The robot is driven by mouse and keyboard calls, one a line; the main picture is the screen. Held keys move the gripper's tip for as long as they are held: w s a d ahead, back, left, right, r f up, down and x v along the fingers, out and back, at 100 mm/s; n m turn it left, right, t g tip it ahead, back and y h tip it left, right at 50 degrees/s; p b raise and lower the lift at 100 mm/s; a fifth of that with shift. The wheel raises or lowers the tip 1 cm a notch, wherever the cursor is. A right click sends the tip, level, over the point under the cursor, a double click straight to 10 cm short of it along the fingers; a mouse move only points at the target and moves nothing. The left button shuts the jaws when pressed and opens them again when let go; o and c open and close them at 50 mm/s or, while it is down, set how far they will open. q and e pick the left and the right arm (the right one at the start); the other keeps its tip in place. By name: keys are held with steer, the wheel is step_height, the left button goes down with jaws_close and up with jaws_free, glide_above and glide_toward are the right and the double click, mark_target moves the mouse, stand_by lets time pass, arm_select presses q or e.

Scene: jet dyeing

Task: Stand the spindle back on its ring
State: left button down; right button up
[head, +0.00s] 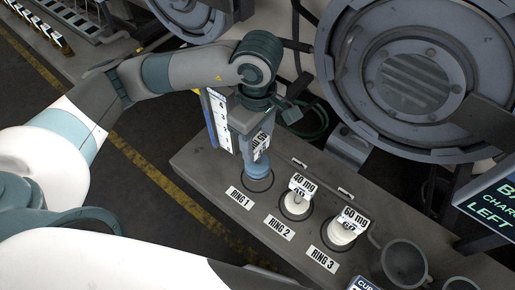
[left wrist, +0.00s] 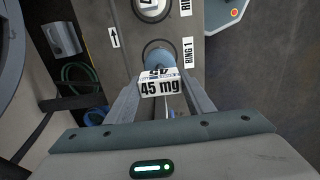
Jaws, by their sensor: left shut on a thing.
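My left gripper (head: 258,138) points down over RING 1 and is shut on a blue spindle (head: 256,170) with a white tag. In the left wrist view the tag on the spindle (left wrist: 160,87) reads 45 mg, between the fingers of my gripper (left wrist: 160,100). The spindle looks about upright, its lower end over the dark circle of RING 1 (head: 262,187). I cannot tell whether its base touches the bench. The ring's label (left wrist: 188,53) shows beside it in the wrist view. My right gripper is not in view.
A white 40 mg spindle (head: 296,206) stands on RING 2 and a 60 mg one (head: 341,234) on RING 3. A grey cup (head: 404,262) stands at the bench's right. A large round machine door (head: 420,80) rises behind. A screen (head: 490,205) is at far right.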

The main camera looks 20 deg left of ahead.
arm_select(q)
steer(key=shift+w+f, duration=0.1)
steer(key=shift+f, duration=0.3)
steer(key=shift+f+p, duration=0.4)
steer(key=shift+f, duration=0.2)
steer(key=shift+f+p, duration=0.35)
steer(key=shift+f, duration=1)
